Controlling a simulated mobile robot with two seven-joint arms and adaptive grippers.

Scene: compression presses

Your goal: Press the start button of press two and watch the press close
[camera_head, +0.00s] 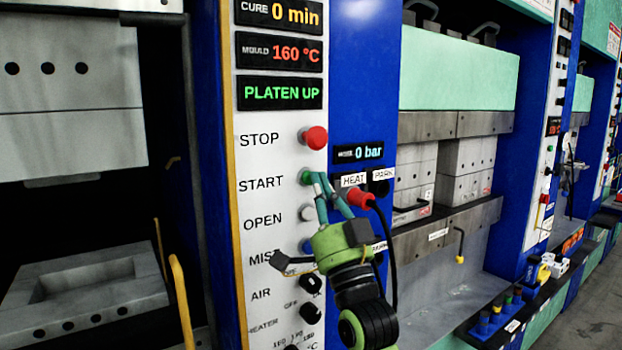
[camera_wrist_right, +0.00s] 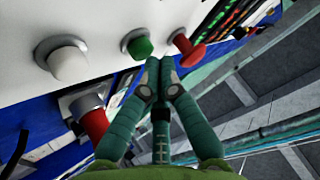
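The control panel (camera_head: 270,220) in front of me has a green START button (camera_head: 304,177), which also shows in the wrist view (camera_wrist_right: 138,43). My right gripper (camera_head: 318,178) is shut and empty, its fingertips together right beside the green button; I cannot tell whether they touch it. The wrist view shows the joined fingertips (camera_wrist_right: 160,66) just below the button. The display (camera_head: 280,93) reads PLATEN UP. In the press at left, the upper block (camera_head: 70,110) hangs well above the lower block (camera_head: 85,300), with an open gap between. No press number is readable. My left gripper is out of view.
A red STOP button (camera_head: 315,137) sits above START and a white OPEN button (camera_head: 307,212) below. A red plug (camera_head: 360,197) with a black cable is close right of my fingers. Other displays read 0 min, 160 °C and 0 bar. More presses stand to the right.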

